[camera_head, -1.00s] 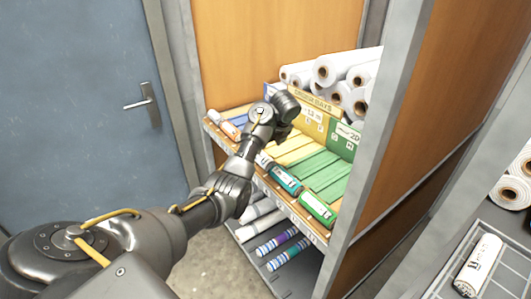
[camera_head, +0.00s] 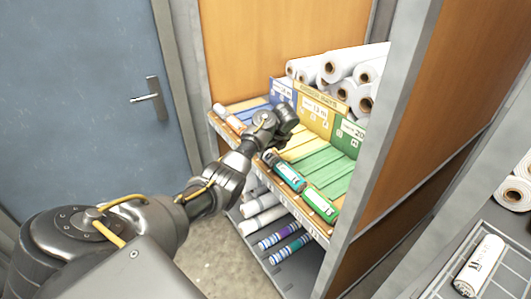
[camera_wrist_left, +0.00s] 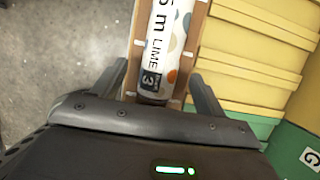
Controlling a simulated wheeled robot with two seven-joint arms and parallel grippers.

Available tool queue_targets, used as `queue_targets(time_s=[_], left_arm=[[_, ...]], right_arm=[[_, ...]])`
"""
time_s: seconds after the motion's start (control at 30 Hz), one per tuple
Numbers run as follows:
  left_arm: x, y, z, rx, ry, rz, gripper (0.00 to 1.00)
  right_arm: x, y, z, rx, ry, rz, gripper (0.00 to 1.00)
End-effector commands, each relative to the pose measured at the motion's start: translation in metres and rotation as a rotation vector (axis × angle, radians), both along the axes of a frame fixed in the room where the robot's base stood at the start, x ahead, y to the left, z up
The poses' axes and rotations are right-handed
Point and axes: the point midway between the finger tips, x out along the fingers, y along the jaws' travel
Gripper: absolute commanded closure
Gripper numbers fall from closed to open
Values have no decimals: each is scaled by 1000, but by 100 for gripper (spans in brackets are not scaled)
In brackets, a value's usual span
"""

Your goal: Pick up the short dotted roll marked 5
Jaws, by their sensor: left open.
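In the left wrist view a white roll (camera_wrist_left: 160,45) with orange and grey-blue dots lies lengthwise on a narrow wooden ledge. Its print reads "m LIME", with a digit before it cut by the frame edge and a dark label showing 3. My left gripper (camera_wrist_left: 158,85) is open, one finger on each side of the ledge, the roll between them and apparently not gripped. In the head view my left gripper (camera_head: 285,122) is over the stepped shelf; which roll lies beneath it is hidden by my arm. My right gripper is out of view.
A teal roll (camera_head: 287,172) and a green roll (camera_head: 320,205) lie along the shelf's front edge, with an orange-and-white roll (camera_head: 228,118) at its left end. White rolls (camera_head: 345,65) are stacked behind. A grey post (camera_head: 385,140) stands right of the shelf.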

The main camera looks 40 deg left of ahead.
Motion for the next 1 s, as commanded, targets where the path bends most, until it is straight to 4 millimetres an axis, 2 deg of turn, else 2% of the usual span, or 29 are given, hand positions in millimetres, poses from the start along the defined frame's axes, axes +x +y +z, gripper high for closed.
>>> queue_targets(time_s=[0.07, 0.2, 0.5, 0.87, 1.0], left_arm=[[2, 6, -9, 3, 5, 1, 27], [4, 11, -26, 2, 2, 2, 27], [5, 12, -30, 2, -1, 0, 27], [5, 12, -30, 1, 0, 0, 74], [5, 12, -30, 2, -1, 0, 77]], right_arm=[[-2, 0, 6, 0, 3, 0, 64], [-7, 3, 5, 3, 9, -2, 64], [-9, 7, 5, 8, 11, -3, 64], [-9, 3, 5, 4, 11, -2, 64], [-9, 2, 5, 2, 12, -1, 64]])
